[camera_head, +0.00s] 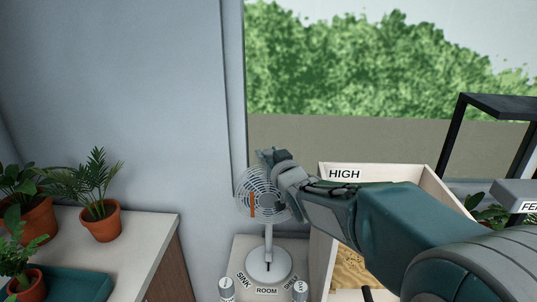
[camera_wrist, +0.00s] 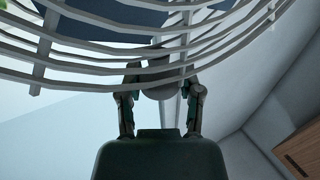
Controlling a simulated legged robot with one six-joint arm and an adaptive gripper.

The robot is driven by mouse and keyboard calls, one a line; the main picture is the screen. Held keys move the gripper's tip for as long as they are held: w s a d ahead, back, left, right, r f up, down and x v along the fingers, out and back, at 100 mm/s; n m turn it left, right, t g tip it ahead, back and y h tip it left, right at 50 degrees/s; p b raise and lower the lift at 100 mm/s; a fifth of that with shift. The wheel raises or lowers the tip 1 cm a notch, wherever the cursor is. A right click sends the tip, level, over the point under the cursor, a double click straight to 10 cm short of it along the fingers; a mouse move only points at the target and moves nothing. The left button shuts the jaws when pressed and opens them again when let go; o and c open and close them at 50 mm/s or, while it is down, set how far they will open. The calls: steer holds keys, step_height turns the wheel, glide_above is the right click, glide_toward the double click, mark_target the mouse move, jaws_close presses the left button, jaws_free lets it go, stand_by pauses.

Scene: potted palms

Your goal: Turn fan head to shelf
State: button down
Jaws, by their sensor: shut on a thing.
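The fan is white, with a round wire-cage fan head (camera_head: 248,193) bearing an orange strip. It stands upright on a round base (camera_head: 268,265) on a pale stand top. Around the base are the labels SINK (camera_head: 243,280) at left, ROOM (camera_head: 266,291) in front and SHELF (camera_head: 291,281) at right. My gripper (camera_head: 276,163) reaches the fan head from the right, and my arm hides part of it. In the wrist view my gripper (camera_wrist: 161,84) is shut on a grey rounded part (camera_wrist: 160,91) of the fan head, with the cage bars (camera_wrist: 100,60) close above.
A wooden bin labelled HIGH (camera_head: 345,173) stands right of the fan, partly behind my arm. A black frame (camera_head: 452,135) is at the right. Potted palms (camera_head: 100,217) stand on the left counter (camera_head: 150,232). Two small labelled cylinders (camera_head: 227,289) are in front of the fan.

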steer(key=shift+r+n+g+y, duration=0.15)
steer(key=shift+n+g+y, duration=0.3)
steer(key=shift+y, duration=0.25)
steer(key=shift+c, duration=1.3)
jaws_free()
step_height(320, 180, up, 10)
steer(key=shift+w+a+f, duration=0.1)
steer(key=shift+f, duration=0.1)
